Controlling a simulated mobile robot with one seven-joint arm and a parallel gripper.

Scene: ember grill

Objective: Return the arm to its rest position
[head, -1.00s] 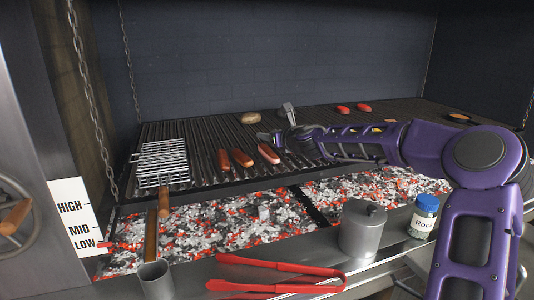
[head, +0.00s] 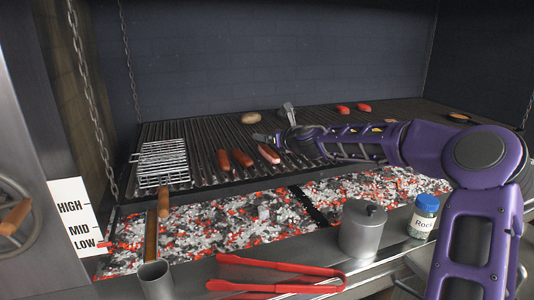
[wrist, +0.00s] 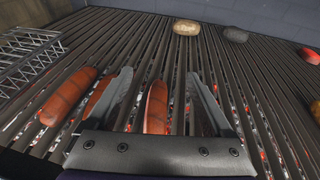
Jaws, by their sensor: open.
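My gripper (head: 276,138) is open over the grill grate (head: 340,118), at the end of my purple arm. In the wrist view my gripper (wrist: 165,95) has its two fingers spread, with a sausage (wrist: 156,108) showing between them. That sausage appears to lie on the grate, and nothing shows as gripped. In the head view the right-hand sausage (head: 268,154) lies just below the gripper. Two more sausages, a middle one (head: 242,158) and a left one (head: 223,160), lie beside it. The gap between fingers and sausage is hard to judge.
A wire basket (head: 163,165) lies on the grate's left. A potato-like item (head: 250,118) and red pieces (head: 342,110) lie farther back. Glowing coals (head: 220,232) burn below.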

